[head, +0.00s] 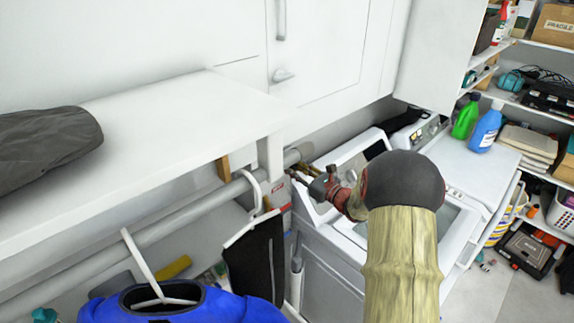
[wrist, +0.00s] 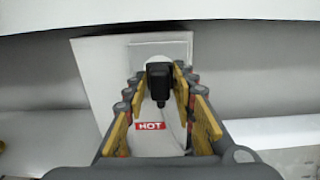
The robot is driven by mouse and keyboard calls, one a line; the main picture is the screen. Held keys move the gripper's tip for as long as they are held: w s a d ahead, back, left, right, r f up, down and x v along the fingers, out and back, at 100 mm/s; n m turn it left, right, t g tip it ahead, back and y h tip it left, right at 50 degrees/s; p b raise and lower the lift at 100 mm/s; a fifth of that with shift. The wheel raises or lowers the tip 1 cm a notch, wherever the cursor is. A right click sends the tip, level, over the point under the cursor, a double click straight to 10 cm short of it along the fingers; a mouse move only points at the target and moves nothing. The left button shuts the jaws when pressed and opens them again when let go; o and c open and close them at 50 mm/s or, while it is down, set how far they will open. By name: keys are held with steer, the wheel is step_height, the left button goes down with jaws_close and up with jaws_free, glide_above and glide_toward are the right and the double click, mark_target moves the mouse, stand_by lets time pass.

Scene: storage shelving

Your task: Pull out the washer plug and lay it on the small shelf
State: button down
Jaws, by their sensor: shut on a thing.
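In the wrist view, a small black plug (wrist: 158,80) sits between the fingertips of my gripper (wrist: 158,88), which is shut on it. Behind the plug is a pale upright plate (wrist: 170,48); I cannot tell whether the plug still touches it. In the head view, my gripper (head: 318,187) is beside the end of the white shelf (head: 185,115), above the back left of the washer (head: 345,185). The plug is too small and hidden to make out there. A dark grey folded cloth (head: 45,140) lies on the left of that shelf; its right part is bare.
A red "HOT" label (wrist: 150,126) shows below the plug. A rod (head: 180,218) under the shelf carries hangers, a blue garment (head: 180,308) and a dark one (head: 257,260). Green (head: 466,115) and blue (head: 486,127) bottles stand at right. White cupboards (head: 325,45) hang above.

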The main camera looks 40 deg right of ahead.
mark_target(294, 168)
steer(key=shift+s+d, duration=0.15)
steer(key=shift+s, duration=1.05)
steer(key=shift+s+d, duration=0.15)
steer(key=shift+s, duration=1)
